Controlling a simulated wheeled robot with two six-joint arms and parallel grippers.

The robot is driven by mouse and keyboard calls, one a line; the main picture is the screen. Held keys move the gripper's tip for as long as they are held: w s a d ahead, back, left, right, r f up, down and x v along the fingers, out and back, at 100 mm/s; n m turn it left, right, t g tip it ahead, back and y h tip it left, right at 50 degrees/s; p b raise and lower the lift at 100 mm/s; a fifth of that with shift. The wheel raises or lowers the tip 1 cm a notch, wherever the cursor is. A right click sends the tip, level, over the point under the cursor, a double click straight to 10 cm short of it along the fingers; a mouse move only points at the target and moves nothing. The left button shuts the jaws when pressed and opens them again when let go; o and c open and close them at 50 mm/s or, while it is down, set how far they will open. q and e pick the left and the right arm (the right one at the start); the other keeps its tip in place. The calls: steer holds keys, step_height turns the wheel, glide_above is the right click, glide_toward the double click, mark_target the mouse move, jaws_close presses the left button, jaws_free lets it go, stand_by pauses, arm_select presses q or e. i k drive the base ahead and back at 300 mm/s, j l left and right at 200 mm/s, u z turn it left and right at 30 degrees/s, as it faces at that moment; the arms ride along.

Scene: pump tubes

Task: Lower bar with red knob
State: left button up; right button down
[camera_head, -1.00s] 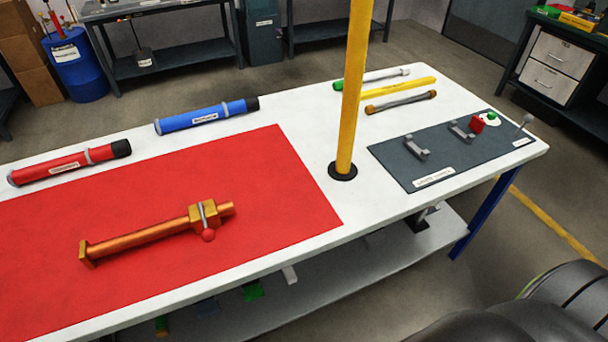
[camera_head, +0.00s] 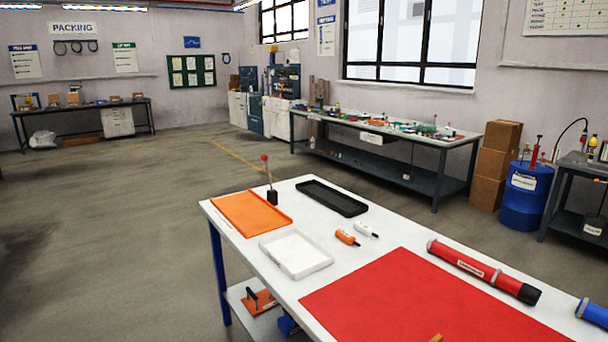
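A thin bar with a red knob (camera_head: 264,157) on its top end stands near upright on a small black base (camera_head: 272,197), leaning slightly left. It is at the far end of the white table, by the right edge of an orange tray (camera_head: 252,213). The tip of a brass-coloured piece (camera_head: 436,338) shows at the bottom edge, on the red mat (camera_head: 420,302); the rest of it is out of view. Neither of my grippers is in view.
A black tray (camera_head: 331,197), a white tray (camera_head: 296,254) and orange (camera_head: 346,238) and white (camera_head: 367,229) small bottles are on the white table (camera_head: 232,252). A red tube (camera_head: 484,271) and a blue tube (camera_head: 592,312) lie at right. Open floor (camera_head: 110,240) is at left.

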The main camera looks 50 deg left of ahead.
mark_target(264, 158)
steer(key=u, duration=2)
steer(key=i+j, duration=0.25)
steer(key=j, duration=0.25)
steer(key=i+j+u, duration=0.1)
steer(key=i+j, duration=0.2)
steer(key=j, duration=0.2)
steer(key=i+j, duration=0.3)
steer(key=j, duration=0.15)
steer(key=i+j+u, duration=0.1)
steer(key=i+j, duration=0.2)
steer(key=j, duration=0.2)
steer(key=i+j, duration=0.3)
steer(key=j, duration=0.15)
